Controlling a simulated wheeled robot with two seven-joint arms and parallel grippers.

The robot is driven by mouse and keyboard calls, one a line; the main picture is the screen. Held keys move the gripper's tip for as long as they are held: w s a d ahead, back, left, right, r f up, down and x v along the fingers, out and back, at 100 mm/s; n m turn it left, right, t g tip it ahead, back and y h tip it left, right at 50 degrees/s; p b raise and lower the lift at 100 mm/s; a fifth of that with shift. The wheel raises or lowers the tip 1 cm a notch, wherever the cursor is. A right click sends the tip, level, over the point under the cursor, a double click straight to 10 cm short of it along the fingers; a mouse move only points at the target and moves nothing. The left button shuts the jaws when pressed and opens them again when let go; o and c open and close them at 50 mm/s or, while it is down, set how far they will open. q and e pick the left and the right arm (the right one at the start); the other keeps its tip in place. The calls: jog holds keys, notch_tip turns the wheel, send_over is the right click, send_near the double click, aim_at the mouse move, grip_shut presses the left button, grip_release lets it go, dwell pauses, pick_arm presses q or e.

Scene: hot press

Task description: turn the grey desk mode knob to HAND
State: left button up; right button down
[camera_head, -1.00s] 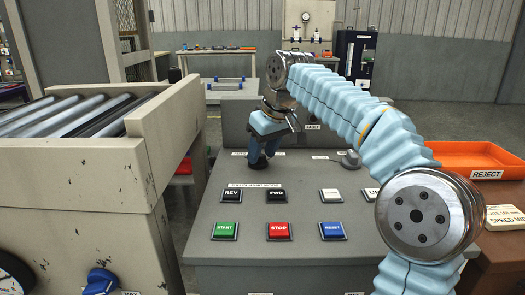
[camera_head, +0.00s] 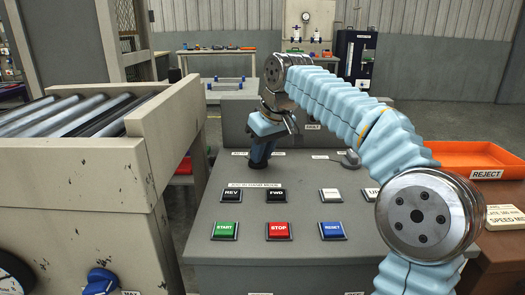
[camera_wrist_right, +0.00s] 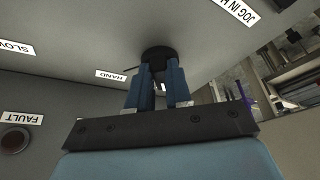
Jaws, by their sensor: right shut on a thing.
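The desk mode knob (camera_wrist_right: 157,52) shows in the right wrist view as a dark round shape on the grey panel, mostly covered by my fingers. My right gripper (camera_wrist_right: 161,88) is shut on it, one blue finger on each side. A thin dark edge at the knob points towards the HAND label (camera_wrist_right: 111,75). In the head view my right gripper (camera_head: 261,158) points down at the back left of the desk and hides the knob. The knob's exact setting cannot be told. My left gripper is not in view.
The grey desk (camera_head: 205,205) carries REV, FWD, START, STOP and RESET buttons in front of the gripper. A roller conveyor (camera_head: 70,125) is at left, an orange REJECT tray (camera_head: 480,158) at right.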

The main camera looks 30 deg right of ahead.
jog(key=m+h, duration=0.1)
jog(key=m, duration=0.3)
jog(key=shift+a+h, duration=0.4)
jog(key=m, duration=0.1)
jog(key=m+h, duration=0.1)
jog(key=m, duration=0.1)
jog(key=shift+w+a+m+g, duration=0.15)
jog(key=shift+a+m+g, duration=0.15)
jog(key=shift+m, duration=0.1)
jog(key=m, duration=0.1)
jog(key=m+h, duration=0.1)
jog(key=m, duration=0.1)
jog(key=m+g, duration=0.1)
jog(key=shift+w+a+m+h, duration=0.15)
jog(key=shift+w+m+h, duration=0.1)
jog(key=shift+m+h, duration=0.05)
jog(key=shift+w+a+m+g+h, duration=0.15)
jog(key=shift+m+g, duration=0.2)
jog(key=shift+m, duration=0.4)
jog(key=shift+w+d+m+g+h, duration=0.15)
jog(key=shift+m+g, duration=0.2)
jog(key=shift+m, duration=0.4)
jog(key=shift+s+a, duration=0.1)
jog(key=c, duration=1)
grip_release()
jog(key=shift+c, duration=0.2)
